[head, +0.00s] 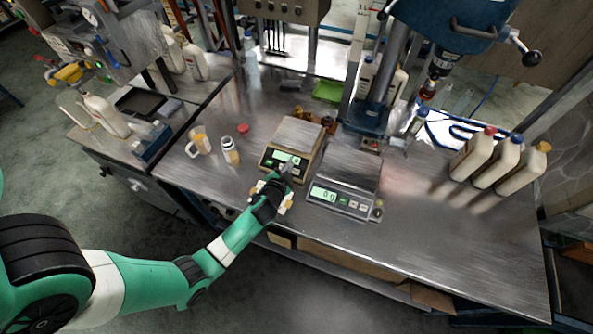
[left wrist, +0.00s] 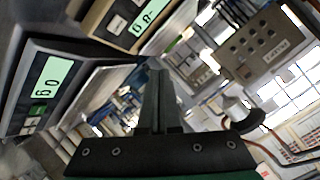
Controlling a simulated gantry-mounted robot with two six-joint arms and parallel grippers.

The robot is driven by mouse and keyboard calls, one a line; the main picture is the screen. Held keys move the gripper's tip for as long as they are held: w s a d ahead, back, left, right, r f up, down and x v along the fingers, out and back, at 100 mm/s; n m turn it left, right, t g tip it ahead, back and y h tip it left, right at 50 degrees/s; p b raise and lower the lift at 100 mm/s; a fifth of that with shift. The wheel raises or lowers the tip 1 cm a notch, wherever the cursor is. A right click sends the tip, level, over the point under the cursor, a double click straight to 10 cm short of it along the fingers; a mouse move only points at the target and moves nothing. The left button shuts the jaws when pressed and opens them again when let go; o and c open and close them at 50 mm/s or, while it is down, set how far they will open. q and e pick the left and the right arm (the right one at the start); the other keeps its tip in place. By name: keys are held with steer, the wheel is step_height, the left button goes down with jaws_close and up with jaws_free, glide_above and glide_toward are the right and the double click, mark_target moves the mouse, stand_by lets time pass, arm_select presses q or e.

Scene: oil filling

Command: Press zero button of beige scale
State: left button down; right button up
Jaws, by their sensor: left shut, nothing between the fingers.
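The beige scale (head: 299,133) stands on the metal bench, with its lit green display and front panel facing me. In the left wrist view its front panel (left wrist: 125,22) shows at the top left. My left gripper (head: 286,170) is shut and empty, at the front panel's right part beside the display, hiding some of the panel. In the left wrist view the shut fingers (left wrist: 157,75) point forward, below and right of the beige scale. The zero button cannot be made out, and contact with the panel cannot be told. My right gripper is not in view.
A grey scale (head: 345,200) with a lit display stands close right of the beige one; it also shows in the left wrist view (left wrist: 45,85). A jug (head: 199,143) and small bottle (head: 230,150) stand left. Several large bottles (head: 497,160) stand right.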

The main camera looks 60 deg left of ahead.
mark_target(296, 171)
arm_select(q)
steer(key=f+b, duration=0.2)
steer(key=w+a+f+b, duration=0.1)
steer(key=f+b, duration=0.1)
steer(key=w+f+b, duration=0.1)
steer(key=f+b, duration=0.2)
steer(key=shift+a+f, duration=0.1)
steer(key=shift+a, duration=0.25)
steer(key=shift+w+a+f+b, duration=0.2)
steer(key=shift+f+b, duration=0.3)
steer(key=shift+b, duration=0.2)
stand_by(1.1)
steer(key=shift+w+f+b, duration=0.1)
steer(key=shift+f+b, duration=0.3)
steer(key=shift+b, duration=0.05)
steer(key=shift+a+f+b, duration=0.15)
steer(key=shift+f+b, duration=0.2)
steer(key=shift+b, duration=0.1)
stand_by(0.4)
stand_by(0.4)
steer(key=shift+r+p, duration=0.75)
steer(key=shift+p, duration=0.05)
steer(key=shift+d, duration=0.2)
